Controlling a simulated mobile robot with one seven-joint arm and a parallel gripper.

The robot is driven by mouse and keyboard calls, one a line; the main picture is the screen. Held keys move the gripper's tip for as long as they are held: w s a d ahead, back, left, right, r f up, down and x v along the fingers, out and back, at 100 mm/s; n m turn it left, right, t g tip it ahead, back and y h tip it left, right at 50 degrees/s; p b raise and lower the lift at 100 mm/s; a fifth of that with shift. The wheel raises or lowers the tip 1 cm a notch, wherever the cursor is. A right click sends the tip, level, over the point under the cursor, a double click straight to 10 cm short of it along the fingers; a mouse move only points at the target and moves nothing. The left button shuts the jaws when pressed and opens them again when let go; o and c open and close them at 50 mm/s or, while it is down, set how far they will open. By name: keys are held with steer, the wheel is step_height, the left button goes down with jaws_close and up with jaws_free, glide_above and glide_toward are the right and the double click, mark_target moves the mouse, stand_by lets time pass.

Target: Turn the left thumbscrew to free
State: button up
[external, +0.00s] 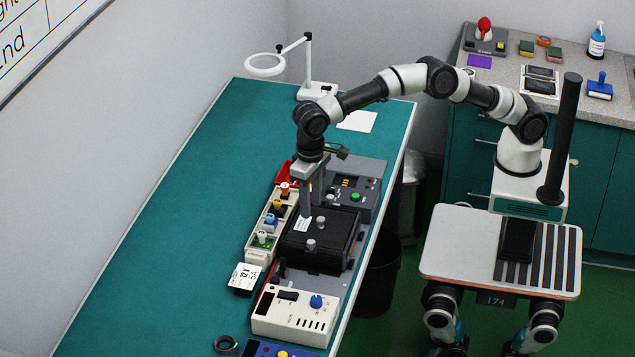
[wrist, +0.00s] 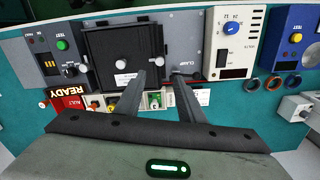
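A black box-like fixture (external: 334,238) sits on a grey plate on the bench. Small silvery knobs stand on its top, one near the front (external: 311,244) and one near the middle (external: 320,222); they look like thumbscrews. I cannot tell which is the left thumbscrew. My gripper (wrist: 160,74) points down over the fixture, fingers apart and nothing seen between them. In the external view my gripper (external: 311,211) partly hides the fixture's far side.
A beige tray of coloured connectors (external: 265,232) lies along the fixture's left side. A white control box with a blue dial (external: 295,312) is in front, and a grey panel with a green button (external: 352,198) behind. The bench's left part is clear.

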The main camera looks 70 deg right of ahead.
mark_target(311, 242)
step_height(311, 242, down, 12)
steer(key=shift+f+p, duration=0.15)
steer(key=shift+p, duration=0.15)
jaws_close()
